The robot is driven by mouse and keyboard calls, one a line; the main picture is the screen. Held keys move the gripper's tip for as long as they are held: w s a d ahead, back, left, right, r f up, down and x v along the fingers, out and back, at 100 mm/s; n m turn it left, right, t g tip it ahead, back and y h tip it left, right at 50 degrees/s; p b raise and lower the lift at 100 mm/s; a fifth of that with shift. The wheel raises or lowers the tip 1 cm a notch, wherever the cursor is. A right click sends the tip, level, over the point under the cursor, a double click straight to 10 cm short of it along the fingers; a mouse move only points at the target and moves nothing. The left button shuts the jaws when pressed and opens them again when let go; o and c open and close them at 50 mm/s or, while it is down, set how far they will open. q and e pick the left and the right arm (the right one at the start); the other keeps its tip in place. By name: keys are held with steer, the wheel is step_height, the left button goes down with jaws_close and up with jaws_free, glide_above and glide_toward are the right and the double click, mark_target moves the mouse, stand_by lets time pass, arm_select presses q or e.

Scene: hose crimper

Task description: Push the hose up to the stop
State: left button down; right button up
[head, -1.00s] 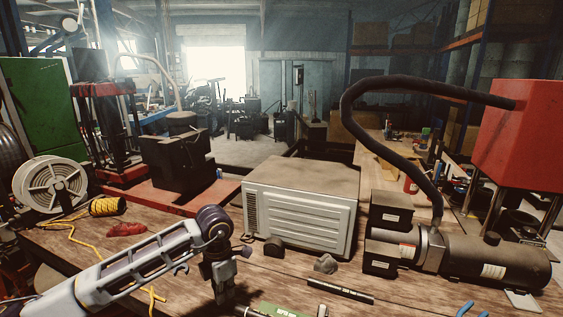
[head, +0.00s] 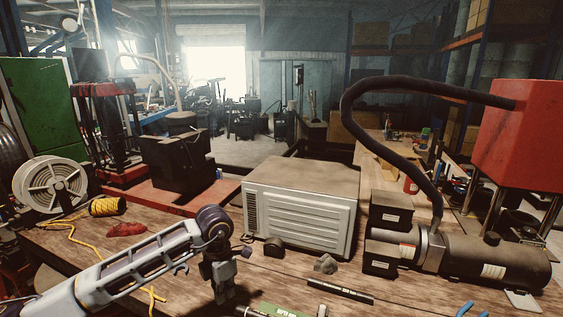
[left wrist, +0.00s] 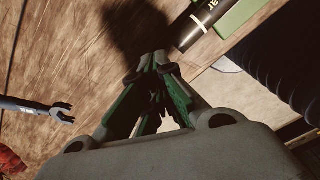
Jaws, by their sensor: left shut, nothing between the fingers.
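My left gripper (head: 226,296) points down over the front of the workbench, and it also shows in the left wrist view (left wrist: 153,62). Its fingers are closed together with nothing between them. A black tube with white lettering (left wrist: 198,24) lies just beyond the fingertips, apart from them, and looks like the hose. Its end shows at the bottom edge of the head view (head: 254,312), mostly cut off. I cannot see a stop. A second black rod with pale marks (head: 340,291) lies further right on the bench. My right gripper is out of view.
A green piece (head: 279,309) lies beside the tube. A wrench (left wrist: 40,108) lies left of the gripper. A grey metal box (head: 305,210) stands behind, and a black pump unit (head: 490,264) with a thick curved hose (head: 392,90) stands right. A dark ribbed object (left wrist: 285,60) is near the fingers.

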mark_target(239, 307)
arm_select(q)
steer(key=shift+f+b, duration=1.1)
steer(key=shift+f, duration=0.25)
stand_by(0.3)
steer(key=shift+s+d, duration=0.25)
steer(key=shift+d, duration=0.4)
steer(key=shift+s+d, duration=0.2)
steer(key=shift+d, duration=0.4)
steer(key=shift+s+d, duration=0.25)
steer(key=shift+d, duration=0.4)
stand_by(1.5)
steer(key=shift+w+a+b, duration=0.2)
steer(key=shift+a+b, duration=0.3)
stand_by(0.4)
steer(key=shift+r, duration=0.1)
steer(key=shift+r+p, duration=1.75)
steer(key=shift+r, duration=2.2)
